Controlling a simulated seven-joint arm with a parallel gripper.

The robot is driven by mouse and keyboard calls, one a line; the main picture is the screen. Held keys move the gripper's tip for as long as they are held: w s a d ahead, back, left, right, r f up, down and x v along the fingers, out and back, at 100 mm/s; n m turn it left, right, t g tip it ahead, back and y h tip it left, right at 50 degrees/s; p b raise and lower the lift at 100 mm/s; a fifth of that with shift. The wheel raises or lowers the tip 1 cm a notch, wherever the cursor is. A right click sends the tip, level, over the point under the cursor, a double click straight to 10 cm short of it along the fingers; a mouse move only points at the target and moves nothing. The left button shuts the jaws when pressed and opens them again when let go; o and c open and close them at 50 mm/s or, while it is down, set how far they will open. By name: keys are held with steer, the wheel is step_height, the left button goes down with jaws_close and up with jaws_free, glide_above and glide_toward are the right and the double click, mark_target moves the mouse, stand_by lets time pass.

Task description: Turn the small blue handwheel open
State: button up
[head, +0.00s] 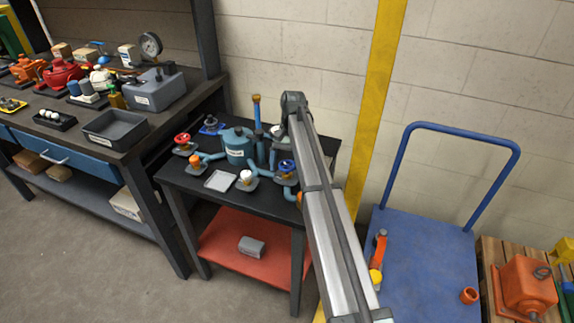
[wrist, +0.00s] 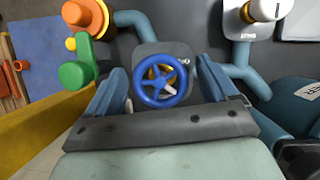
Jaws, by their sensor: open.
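The small blue handwheel (wrist: 160,80) has several spokes and a yellowish hub. It sits on a grey valve body, with a pale pin near its lower spokes. In the head view, a blue handwheel (head: 287,165) shows at the right side of the small table, beside my arm. My gripper (wrist: 162,86) is open, with one blue-grey finger on each side of the wheel. Gaps show between the fingers and the rim, and I see no contact. The depth between the fingertips and the wheel is hard to tell.
Teal pipes (wrist: 240,78) run close to the wheel. A green knob (wrist: 76,74) and a white-capped valve (wrist: 262,10) stand nearby. In the head view, a red handwheel (head: 182,138) and a teal tank (head: 238,147) share the table. A yellow post (head: 376,100) stands behind my arm.

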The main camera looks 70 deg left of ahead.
steer(key=m+g+y, duration=0.1)
steer(key=m, duration=0.3)
steer(key=shift+d+m, duration=0.1)
steer(key=shift+m, duration=0.3)
steer(key=m+g+y, duration=0.1)
steer(key=m+y, duration=0.1)
steer(key=m, duration=0.3)
steer(key=shift+w+r+m+y, duration=0.15)
steer(key=shift+r+m+y, duration=0.15)
steer(key=shift+m, duration=0.1)
steer(key=v, duration=1.3)
steer(key=s+d+f+n, duration=0.2)
steer(key=d+f, duration=0.4)
steer(key=d, duration=0.3)
steer(key=s+d+f+n, duration=0.3)
steer(key=d+f, duration=0.3)
steer(key=d, duration=0.3)
steer(key=w+d+f+m, duration=0.1)
steer(key=w+d+f, duration=0.8)
steer(key=f, duration=0.1)
steer(key=shift+f, duration=0.35)
